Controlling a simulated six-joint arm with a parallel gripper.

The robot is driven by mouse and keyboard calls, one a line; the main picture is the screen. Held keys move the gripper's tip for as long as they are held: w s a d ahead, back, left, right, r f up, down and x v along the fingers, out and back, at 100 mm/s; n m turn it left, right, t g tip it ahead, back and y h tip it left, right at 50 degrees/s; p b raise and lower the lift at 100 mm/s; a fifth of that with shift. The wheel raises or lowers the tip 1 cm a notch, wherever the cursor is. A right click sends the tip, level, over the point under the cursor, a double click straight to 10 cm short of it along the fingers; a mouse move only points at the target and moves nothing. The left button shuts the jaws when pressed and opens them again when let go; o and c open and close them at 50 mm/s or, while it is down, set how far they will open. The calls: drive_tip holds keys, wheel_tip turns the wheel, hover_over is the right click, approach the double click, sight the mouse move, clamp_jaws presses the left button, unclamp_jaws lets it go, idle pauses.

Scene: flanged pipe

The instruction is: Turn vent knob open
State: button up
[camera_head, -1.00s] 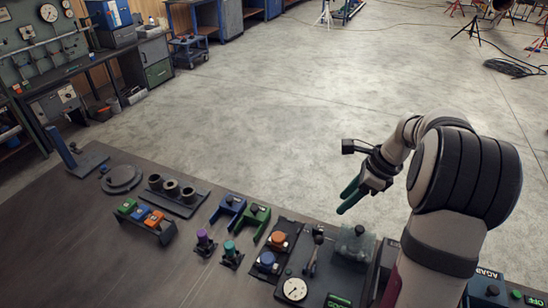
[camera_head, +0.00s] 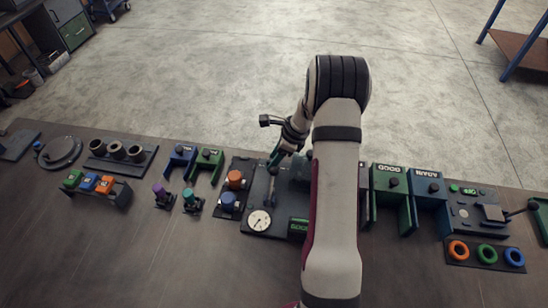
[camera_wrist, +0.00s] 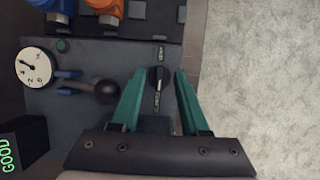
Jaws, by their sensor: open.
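The vent knob (camera_wrist: 158,78), which I take to be the small black knob near the panel's edge, is in the wrist view with small illegible lettering above and below it. My gripper (camera_wrist: 160,72) is open, its green fingers on either side of the knob, with visible gaps; whether they are at its height I cannot tell. In the head view my gripper (camera_head: 276,158) is over the far edge of the dark gauge panel (camera_head: 247,229), and the knob cannot be made out there.
A black ball-ended lever (camera_wrist: 107,92) stands left of the left finger. A white dial gauge (camera_wrist: 35,67) and a box with green "GOOD" lettering (camera_wrist: 18,150) lie farther left. Orange and blue knobs (camera_head: 235,180) sit beside the panel. Bare floor (camera_wrist: 255,80) lies to the right.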

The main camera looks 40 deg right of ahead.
drive_tip(key=shift+c, duration=0.2)
clamp_jaws()
idle(0.3)
drive_tip(key=n+g+y, duration=0.1)
drive_tip(key=n, duration=0.3)
drive_tip(key=shift+w, duration=0.1)
drive_tip(key=n+g, duration=0.2)
drive_tip(key=n, duration=0.2)
drive_tip(key=shift+w+d+n, duration=0.1)
drive_tip(key=shift+w+n, duration=0.05)
drive_tip(key=shift+n, duration=0.15)
drive_tip(key=n+g, duration=0.1)
drive_tip(key=n, duration=0.3)
drive_tip(key=shift+w+g, duration=0.1)
drive_tip(key=shift+g, duration=0.3)
drive_tip(key=n, duration=0.2)
drive_tip(key=n+g, duration=0.1)
drive_tip(key=n, duration=0.2)
drive_tip(key=shift+w+g+h, duration=0.1)
drive_tip(key=shift+g+h, duration=0.2)
drive_tip(key=shift+h, duration=0.1)
drive_tip(key=shift+n, duration=0.3)
drive_tip(key=shift+o, duration=0.2)
unclamp_jaws()
